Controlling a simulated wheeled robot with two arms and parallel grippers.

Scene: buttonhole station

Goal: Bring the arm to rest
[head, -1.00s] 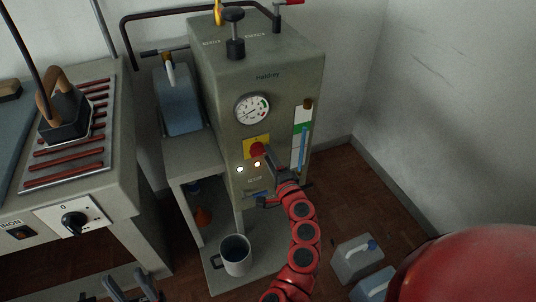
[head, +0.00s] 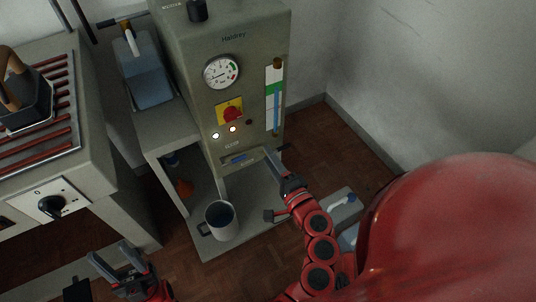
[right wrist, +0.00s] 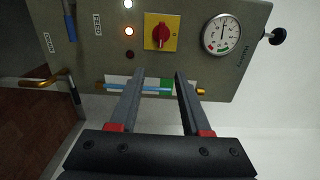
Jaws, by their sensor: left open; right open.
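My right arm (head: 318,238) is red and reaches up from the bottom of the head view. Its gripper (head: 270,167) is in front of the lower part of the grey boiler cabinet (head: 186,50). In the right wrist view the same gripper (right wrist: 160,88) is open and empty, with the cabinet's front panel beyond its fingers. My left gripper (head: 113,258) is open and empty at the bottom left of the head view, above the floor.
The cabinet has a red knob on a yellow plate (head: 229,112), a gauge (head: 221,72) and a sight tube (head: 273,98). A mug (head: 221,220) stands on the low shelf. Plastic jugs (head: 342,207) stand on the floor. An iron (head: 24,92) rests on a rack at left.

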